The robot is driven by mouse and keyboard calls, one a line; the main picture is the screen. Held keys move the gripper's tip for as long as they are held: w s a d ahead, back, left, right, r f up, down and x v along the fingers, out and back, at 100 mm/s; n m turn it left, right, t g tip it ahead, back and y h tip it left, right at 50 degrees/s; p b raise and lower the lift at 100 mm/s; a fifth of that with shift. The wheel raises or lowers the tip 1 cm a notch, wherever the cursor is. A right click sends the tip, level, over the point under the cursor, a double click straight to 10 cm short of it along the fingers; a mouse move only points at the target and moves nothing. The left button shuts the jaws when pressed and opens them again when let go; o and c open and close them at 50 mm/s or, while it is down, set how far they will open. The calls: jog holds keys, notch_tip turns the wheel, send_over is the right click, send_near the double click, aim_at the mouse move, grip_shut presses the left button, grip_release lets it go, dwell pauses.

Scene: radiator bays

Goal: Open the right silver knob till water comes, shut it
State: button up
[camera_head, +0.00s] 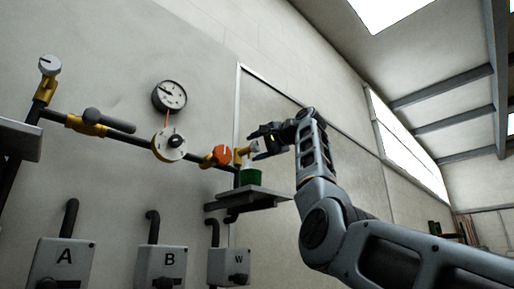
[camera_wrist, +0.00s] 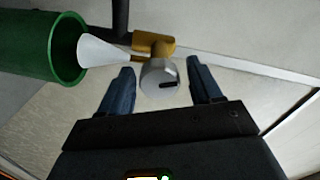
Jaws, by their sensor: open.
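The right silver knob (camera_wrist: 158,82) is a round cap with a dark slot, on a brass fitting (camera_wrist: 155,45) at the pipe's end. It also shows in the head view (camera_head: 254,147). My gripper (camera_wrist: 158,88) is open, its two fingers on either side of the knob with visible gaps. A white cone (camera_wrist: 100,52), which looks like water, widens from the fitting's outlet to the mouth of a green cup (camera_wrist: 45,48). In the head view the green cup (camera_head: 250,177) stands below the outlet.
The cup stands on a dark shelf (camera_head: 262,198). Along the pipe are an orange knob (camera_head: 222,155), a white dial (camera_head: 166,146), a grey lever (camera_head: 108,120) and another silver knob (camera_head: 49,65). A gauge (camera_head: 170,95) hangs above. Boxes A (camera_head: 68,262), B (camera_head: 162,265) and W (camera_head: 230,265) sit below.

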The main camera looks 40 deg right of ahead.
aim_at(259, 146)
jog(key=s+b, duration=0.3)
jog(key=s, duration=0.3)
jog(key=shift+s+d+f, duration=0.1)
jog(key=shift+s, duration=0.8)
jog(key=shift+d, duration=0.1)
